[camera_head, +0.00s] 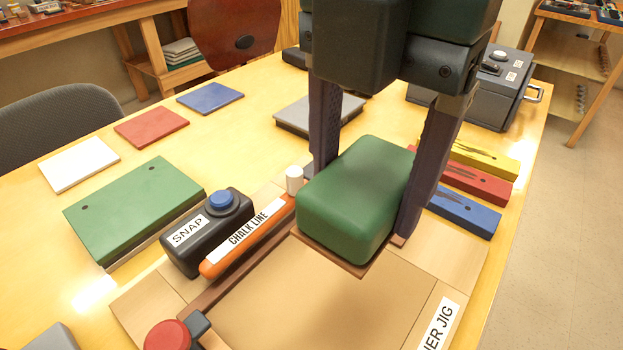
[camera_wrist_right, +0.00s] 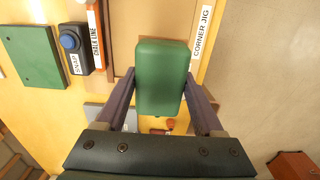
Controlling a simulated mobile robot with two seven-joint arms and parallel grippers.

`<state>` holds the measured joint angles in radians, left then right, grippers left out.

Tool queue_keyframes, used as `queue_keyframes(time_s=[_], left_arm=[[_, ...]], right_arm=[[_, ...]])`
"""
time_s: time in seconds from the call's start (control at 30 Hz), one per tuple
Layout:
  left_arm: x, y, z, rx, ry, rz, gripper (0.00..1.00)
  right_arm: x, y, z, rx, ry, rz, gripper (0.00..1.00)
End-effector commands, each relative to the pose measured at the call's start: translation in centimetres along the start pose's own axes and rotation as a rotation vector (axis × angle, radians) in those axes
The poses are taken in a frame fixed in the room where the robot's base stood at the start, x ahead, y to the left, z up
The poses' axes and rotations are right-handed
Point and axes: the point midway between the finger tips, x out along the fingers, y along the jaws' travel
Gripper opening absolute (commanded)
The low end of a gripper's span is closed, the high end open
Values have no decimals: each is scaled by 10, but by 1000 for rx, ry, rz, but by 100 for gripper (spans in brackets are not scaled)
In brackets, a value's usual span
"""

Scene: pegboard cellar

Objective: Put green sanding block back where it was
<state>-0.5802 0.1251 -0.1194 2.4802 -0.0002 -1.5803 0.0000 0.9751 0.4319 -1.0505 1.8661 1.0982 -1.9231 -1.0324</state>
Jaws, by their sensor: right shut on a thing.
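The green sanding block (camera_head: 354,199) is a rounded green block between the two fingers of my right gripper (camera_head: 362,190). The right gripper is shut on it, one finger on each side. The block is over the far corner of the board labelled as the corner jig (camera_head: 300,300); I cannot tell whether it touches the board. In the right wrist view the block (camera_wrist_right: 161,78) sits between the fingertips (camera_wrist_right: 161,95). My left gripper is not in view.
An orange chalk line (camera_head: 247,237) lies left of the block, beside a black box with a blue button (camera_head: 222,200) labelled SNAP. A green plate (camera_head: 134,208) is farther left. Yellow, red and blue blocks (camera_head: 464,213) lie at the right. A dark grey box (camera_head: 490,95) stands behind.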

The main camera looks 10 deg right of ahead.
Motion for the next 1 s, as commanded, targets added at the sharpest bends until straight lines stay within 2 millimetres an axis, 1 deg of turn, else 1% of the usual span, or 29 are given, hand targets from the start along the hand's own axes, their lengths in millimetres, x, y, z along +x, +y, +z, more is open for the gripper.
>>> queue_keyframes(time_s=[0.03,0.2,0.3,0.4,0.5,0.67,0.83,0.9,1.0], left_arm=[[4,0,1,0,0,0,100],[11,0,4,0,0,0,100],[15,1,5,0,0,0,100],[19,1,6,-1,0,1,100],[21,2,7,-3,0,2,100],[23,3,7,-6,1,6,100],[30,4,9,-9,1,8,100],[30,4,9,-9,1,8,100],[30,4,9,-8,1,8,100]], right_arm=[[17,-2,0,1,2,-8,9],[68,-2,0,4,1,-9,9],[96,-2,0,3,0,-7,9],[118,-2,0,3,1,-5,9],[132,-1,0,2,-1,-2,9],[146,-1,0,2,0,-3,9],[174,-2,0,3,0,-4,9],[179,-1,0,2,-1,-2,9],[181,-1,1,2,-2,-1,9]])
